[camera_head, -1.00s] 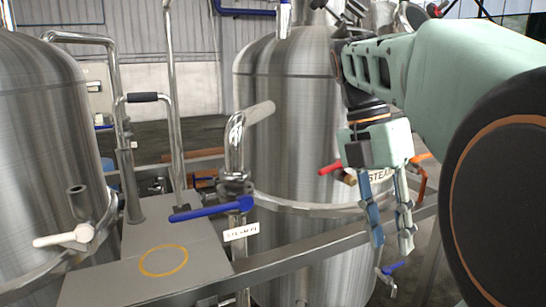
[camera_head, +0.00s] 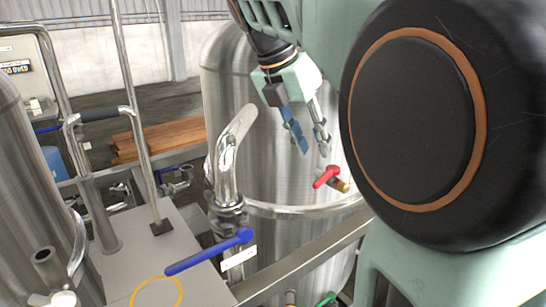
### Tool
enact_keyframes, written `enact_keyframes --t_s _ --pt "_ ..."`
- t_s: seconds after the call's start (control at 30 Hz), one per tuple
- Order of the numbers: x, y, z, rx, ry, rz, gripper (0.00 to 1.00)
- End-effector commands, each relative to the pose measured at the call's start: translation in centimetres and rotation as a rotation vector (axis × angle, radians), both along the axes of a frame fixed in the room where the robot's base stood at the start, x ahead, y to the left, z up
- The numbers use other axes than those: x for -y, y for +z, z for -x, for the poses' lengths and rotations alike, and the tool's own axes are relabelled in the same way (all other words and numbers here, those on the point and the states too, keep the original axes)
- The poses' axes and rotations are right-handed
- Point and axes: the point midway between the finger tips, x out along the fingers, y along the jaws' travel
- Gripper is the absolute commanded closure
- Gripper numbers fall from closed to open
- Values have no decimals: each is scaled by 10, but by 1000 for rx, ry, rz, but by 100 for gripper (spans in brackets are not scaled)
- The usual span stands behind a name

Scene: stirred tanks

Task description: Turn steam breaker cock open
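A red-handled cock (camera_head: 326,177) with a brass end sits on the front of the middle steel tank (camera_head: 224,85). My gripper (camera_head: 313,151) points downward just above the red handle in the picture. Its two fingers are apart with nothing between them. I cannot tell its distance in depth from the handle. A blue lever valve (camera_head: 210,252) on the bent steel pipe (camera_head: 228,165) has a small white label (camera_head: 238,257), unreadable here. I cannot tell from the label which valve is the steam breaker cock.
My arm covers the right side of the view. A steel rail (camera_head: 310,257) runs in front of the middle tank. A railing with a black grip (camera_head: 105,113) and another tank (camera_head: 22,210) stand at left. A green handle (camera_head: 326,299) shows at the bottom.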

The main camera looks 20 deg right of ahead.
Motion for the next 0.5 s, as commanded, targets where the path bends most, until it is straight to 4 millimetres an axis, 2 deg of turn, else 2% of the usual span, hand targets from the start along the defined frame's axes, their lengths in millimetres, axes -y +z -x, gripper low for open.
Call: enact_keyframes --t_s 0.03,0.2,0.33,0.5 --pt "5 -12 0 -3 -2 0 71" --pt "19 -41 -2 -3 -3 -1 71" --pt "26 -57 -4 -2 -2 0 71" --pt "31 -68 -6 -1 -1 0 71"
